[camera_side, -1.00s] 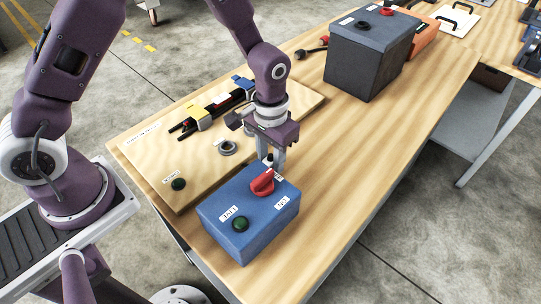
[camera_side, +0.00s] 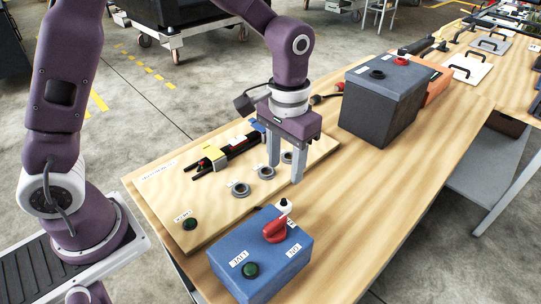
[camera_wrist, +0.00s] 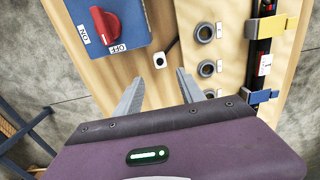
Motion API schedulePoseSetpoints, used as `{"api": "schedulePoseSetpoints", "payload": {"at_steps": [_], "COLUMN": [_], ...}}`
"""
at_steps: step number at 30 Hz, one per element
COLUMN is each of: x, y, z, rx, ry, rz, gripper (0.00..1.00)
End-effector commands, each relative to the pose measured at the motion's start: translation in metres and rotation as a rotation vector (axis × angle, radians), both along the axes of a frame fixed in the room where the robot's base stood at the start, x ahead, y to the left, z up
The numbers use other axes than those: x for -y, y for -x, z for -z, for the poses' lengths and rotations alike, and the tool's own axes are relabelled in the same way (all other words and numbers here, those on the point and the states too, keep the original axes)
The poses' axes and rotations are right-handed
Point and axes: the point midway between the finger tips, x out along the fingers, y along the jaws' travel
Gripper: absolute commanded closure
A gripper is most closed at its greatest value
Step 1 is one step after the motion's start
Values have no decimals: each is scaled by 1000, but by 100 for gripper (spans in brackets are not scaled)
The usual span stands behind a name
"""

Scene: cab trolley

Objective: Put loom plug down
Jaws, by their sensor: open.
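The loom plug (camera_side: 285,205) is a small white piece with a dark centre and a short dark lead. It appears to stand on the bare table strip between the blue box and the pale board. It also shows in the wrist view (camera_wrist: 159,61), beside the box. My gripper (camera_side: 285,174) is open and empty, with its fingers pointing down above the plug. In the wrist view its fingertips (camera_wrist: 160,77) are spread apart, with the plug just beyond the gap and apart from both fingers.
The blue box (camera_side: 240,262) has a red switch (camera_side: 275,230) and green button close to the plug. The pale board (camera_side: 213,213) carries grey ring sockets (camera_side: 266,172) and a black loom in yellow and blue clips. A dark grey box (camera_side: 370,115) stands behind right.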

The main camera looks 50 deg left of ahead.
Motion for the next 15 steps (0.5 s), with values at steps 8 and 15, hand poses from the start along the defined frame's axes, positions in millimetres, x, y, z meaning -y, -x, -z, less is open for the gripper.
{"api": "schedulePoseSetpoints", "payload": {"at_steps": [8,15], "x": [-13,-67], "y": [13,116], "z": [-36,-130], "rx": [56,306], "ry": [16,38], "rz": [-3,-5], "gripper": [54,54]}}
